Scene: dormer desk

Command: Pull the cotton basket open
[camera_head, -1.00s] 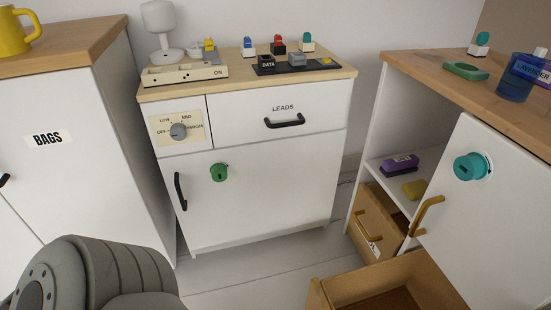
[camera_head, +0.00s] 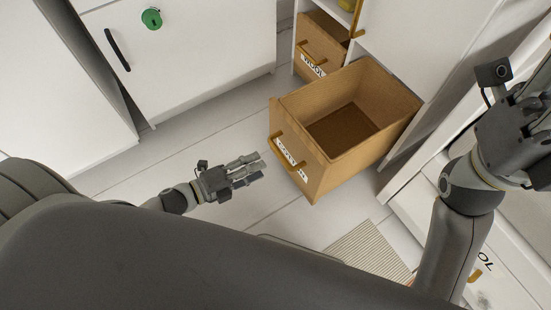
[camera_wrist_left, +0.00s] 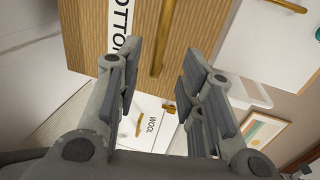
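The cotton basket (camera_head: 395,95) is a tan, open-topped, empty-looking box standing out in front of the white cabinet, with a brass bar handle (camera_head: 291,152) and a partly hidden label on its front. In the left wrist view its front (camera_wrist_left: 190,25) shows the label "COTTO…" and the handle (camera_wrist_left: 163,38) upright. My left gripper (camera_head: 256,170) is open and empty, just short of the basket front. The handle appears between its fingertips in the wrist view, with no contact seen. My right gripper (camera_head: 532,112) is at the right edge, fingers partly cut off.
The wool basket (camera_head: 323,45) sits in the cabinet behind the cotton basket. A white cupboard (camera_head: 200,60) with a black handle and green knob stands at the upper left. A striped mat (camera_head: 368,252) lies on the floor. White floor is clear left of the basket.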

